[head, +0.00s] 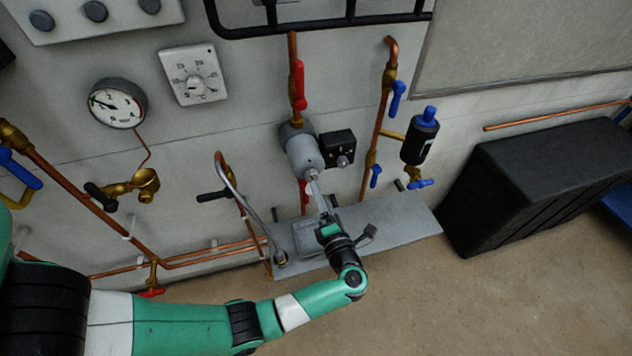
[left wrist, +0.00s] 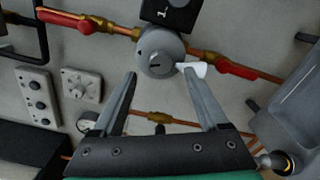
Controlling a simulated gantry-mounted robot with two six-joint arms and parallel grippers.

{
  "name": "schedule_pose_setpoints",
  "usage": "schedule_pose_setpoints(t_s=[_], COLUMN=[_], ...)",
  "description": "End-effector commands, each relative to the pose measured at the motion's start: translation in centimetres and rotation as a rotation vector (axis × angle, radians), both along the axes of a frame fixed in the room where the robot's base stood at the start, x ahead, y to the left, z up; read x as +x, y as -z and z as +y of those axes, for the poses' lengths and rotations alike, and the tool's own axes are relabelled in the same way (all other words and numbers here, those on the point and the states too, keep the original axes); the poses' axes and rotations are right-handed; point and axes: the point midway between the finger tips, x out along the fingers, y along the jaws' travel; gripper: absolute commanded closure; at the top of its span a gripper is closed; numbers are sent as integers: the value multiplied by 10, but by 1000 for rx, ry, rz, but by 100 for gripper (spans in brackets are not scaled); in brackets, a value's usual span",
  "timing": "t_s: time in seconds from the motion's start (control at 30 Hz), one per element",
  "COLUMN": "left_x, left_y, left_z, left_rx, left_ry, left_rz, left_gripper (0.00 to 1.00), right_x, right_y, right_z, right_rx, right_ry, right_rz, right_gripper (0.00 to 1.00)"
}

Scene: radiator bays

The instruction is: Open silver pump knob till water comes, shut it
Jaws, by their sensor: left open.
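The silver-grey pump (head: 300,150) sits on the copper pipe in the middle of the wall. Its round front face, with a small slotted knob (left wrist: 156,57) at the centre, shows in the left wrist view. My left gripper (head: 318,186) is just in front of and below the pump, fingers pointing at it. In the left wrist view the gripper (left wrist: 159,74) is open and empty, its fingertips either side of the lower part of the pump face. Whether they touch it, I cannot tell. No water shows. My right gripper is out of view.
Red valve handles (head: 300,85) sit above and below the pump. A black box (head: 337,148) is beside it. A grey tray (head: 400,225) with a curved pipe lies below. A blue-topped cylinder (head: 420,138) and black bin (head: 540,180) stand right.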

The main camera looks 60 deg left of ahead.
Motion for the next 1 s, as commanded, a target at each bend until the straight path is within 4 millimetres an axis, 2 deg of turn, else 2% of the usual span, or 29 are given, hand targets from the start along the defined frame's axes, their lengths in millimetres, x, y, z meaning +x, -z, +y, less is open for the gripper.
schedule_pose_setpoints(t_s=[0.03, 0.1, 0.3, 0.9, 0.97, 1.0], left_x=[-1, -4, -8, -9, -6, -1], left_y=[0, 0, 0, 0, -5, -14], left_z=[-13, -27, -50, -51, -47, -45], left_rx=[0, 0, 0, 0, -3, -8], left_ry=[6, 4, 0, -3, -13, -22], left_rz=[0, 0, 0, 0, -15, -38], left_gripper=[24, 24, 24, 24, 24, 24], right_x=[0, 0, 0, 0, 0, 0], right_y=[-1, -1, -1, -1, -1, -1], right_z=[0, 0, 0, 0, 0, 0], right_rx=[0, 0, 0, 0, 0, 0], right_ry=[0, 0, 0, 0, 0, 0], right_rz=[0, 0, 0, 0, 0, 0], right_gripper=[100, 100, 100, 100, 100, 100])
